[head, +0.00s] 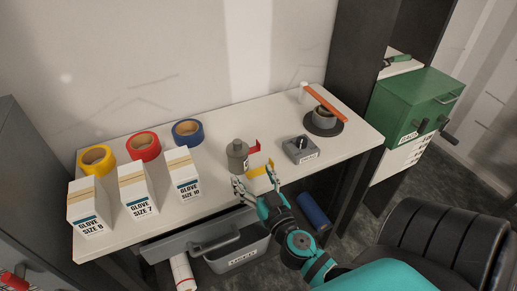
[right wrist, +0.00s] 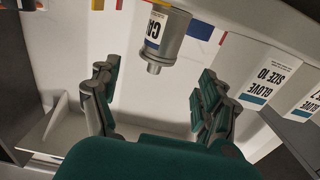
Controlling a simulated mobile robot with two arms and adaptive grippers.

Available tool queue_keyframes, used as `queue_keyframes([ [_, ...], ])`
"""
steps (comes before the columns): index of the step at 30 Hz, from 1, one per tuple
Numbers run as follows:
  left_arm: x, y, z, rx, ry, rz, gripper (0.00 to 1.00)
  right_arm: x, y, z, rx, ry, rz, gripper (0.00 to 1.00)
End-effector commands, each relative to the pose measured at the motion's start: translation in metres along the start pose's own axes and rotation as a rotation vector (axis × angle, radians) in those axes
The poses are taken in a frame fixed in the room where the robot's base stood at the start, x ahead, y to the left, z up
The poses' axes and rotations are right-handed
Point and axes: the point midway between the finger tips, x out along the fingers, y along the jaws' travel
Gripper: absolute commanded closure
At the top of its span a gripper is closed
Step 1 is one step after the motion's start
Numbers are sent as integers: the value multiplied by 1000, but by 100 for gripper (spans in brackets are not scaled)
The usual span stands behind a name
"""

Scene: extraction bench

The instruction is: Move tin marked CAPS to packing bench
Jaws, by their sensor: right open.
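A grey cylindrical tin (head: 237,156) with a small knob stands on the white bench (head: 225,128), right of the glove boxes. In the right wrist view the tin (right wrist: 168,40) shows a white label on which I read "CA"; the rest is turned out of sight. My right gripper (head: 254,177) is at the bench's front edge, just in front of the tin. In the right wrist view the open fingers (right wrist: 155,82) have the tin beyond them, between their lines and apart from both. My left gripper is not in view.
Yellow (head: 257,169) and red (head: 252,147) pieces stand close right of the tin. Glove boxes (head: 138,190) and tape rolls (head: 143,146) fill the left. An open drawer (head: 190,243) juts out below.

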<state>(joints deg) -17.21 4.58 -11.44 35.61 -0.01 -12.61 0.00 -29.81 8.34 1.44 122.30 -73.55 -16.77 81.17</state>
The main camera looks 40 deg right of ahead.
Motion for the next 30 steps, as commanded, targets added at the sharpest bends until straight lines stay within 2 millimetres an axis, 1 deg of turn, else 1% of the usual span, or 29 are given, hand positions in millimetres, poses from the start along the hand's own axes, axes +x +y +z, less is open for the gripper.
queue_keyframes([
  [1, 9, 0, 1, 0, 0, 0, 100, -10, 0, 5, 2, -2, 2, 22],
  [3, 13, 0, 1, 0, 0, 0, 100, -19, 0, 4, 2, -1, 0, 22],
  [6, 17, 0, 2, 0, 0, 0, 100, -28, 0, 2, 2, 0, 0, 22],
  [9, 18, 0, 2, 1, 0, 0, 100, -32, 0, 0, 0, 1, 0, 22],
  [30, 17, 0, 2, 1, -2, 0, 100, -32, 0, -1, 0, 1, 0, 22],
])
